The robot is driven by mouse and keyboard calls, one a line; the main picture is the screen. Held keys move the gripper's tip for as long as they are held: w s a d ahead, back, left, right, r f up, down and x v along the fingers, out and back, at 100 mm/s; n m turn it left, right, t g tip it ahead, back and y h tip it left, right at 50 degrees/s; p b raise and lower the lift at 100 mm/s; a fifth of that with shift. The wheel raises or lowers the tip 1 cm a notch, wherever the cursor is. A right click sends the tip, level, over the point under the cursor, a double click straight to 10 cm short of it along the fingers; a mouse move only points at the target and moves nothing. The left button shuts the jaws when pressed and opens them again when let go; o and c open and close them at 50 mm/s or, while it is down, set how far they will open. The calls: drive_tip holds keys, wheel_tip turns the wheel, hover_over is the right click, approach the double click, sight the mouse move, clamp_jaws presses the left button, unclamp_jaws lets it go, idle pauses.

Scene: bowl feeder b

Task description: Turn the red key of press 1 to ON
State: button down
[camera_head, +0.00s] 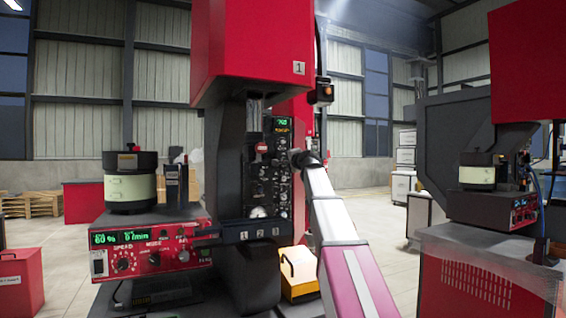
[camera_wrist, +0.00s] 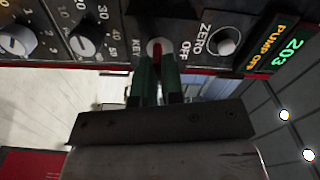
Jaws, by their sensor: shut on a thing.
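Press 1 (camera_head: 250,60) is a tall red and dark machine in the middle of the head view, with a "1" plate. My gripper (camera_wrist: 157,64) is shut on the key, one green-padded finger on each side. The fingers hide part of the key, and I cannot read its position. My gripper (camera_head: 296,157) is at the panel in the head view.
A ZERO/OFF knob (camera_wrist: 223,42) and a lit display reading 203, PUMP OFF (camera_wrist: 284,48) lie right of the key. Other dials (camera_wrist: 85,42) lie left. A red feeder control box (camera_head: 150,245) stands left. A yellow box (camera_head: 298,270) sits below. A second press (camera_head: 480,170) stands right.

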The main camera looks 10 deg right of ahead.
drive_tip(key=m, duration=0.3)
drive_tip(key=shift+m, duration=0.4)
drive_tip(key=c, duration=1.2)
unclamp_jaws()
drive_tip(key=shift+o, duration=0.2)
drive_tip(key=shift+s, duration=0.15)
drive_tip(key=v, duration=0.6)
drive_tip(key=shift+s+d, duration=0.15)
drive_tip(key=shift+s, duration=0.2)
